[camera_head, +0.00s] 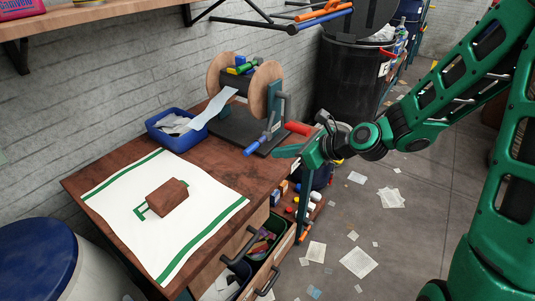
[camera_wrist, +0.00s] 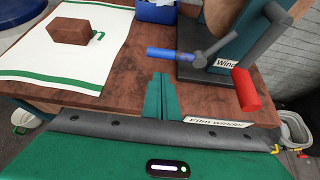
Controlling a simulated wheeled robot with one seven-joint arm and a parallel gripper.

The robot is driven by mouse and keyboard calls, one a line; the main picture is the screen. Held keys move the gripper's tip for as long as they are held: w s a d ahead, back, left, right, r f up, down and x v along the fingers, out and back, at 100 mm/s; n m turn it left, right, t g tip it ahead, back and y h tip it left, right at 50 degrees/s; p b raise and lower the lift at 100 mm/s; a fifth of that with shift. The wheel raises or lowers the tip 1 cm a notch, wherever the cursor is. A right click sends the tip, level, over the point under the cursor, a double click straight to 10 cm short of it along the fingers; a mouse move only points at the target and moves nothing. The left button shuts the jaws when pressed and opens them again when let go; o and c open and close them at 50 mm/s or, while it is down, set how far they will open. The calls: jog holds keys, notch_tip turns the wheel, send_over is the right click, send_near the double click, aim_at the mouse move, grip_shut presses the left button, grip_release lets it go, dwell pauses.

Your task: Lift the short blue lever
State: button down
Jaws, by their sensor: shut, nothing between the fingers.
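The short blue lever (camera_head: 255,146) sticks out low from the front of the film winder (camera_head: 243,90), pointing down and left. In the wrist view the blue lever (camera_wrist: 168,53) lies nearly level, joined to a grey rod. A red handle (camera_head: 297,128) stands to its right; it shows large in the wrist view (camera_wrist: 246,90). My gripper (camera_head: 282,152) is shut and empty, just right of the blue lever in the head view. In the wrist view my fingertips (camera_wrist: 161,78) are together, just below the blue lever in the picture, with a visible gap.
The winder stands on a brown wooden table (camera_head: 105,175). A blue bin (camera_head: 178,142) with paper sits left of it. A white green-striped cloth (camera_head: 120,200) carries a brown block (camera_head: 167,197). Open drawers (camera_head: 262,250) hang below the table edge. Papers litter the floor.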

aim_at(256, 145)
jog(key=x, duration=0.9)
jog(key=shift+w+a, duration=0.15)
jog(key=shift+a, duration=0.05)
jog(key=shift+d+r, duration=0.1)
jog(key=shift+d, duration=0.05)
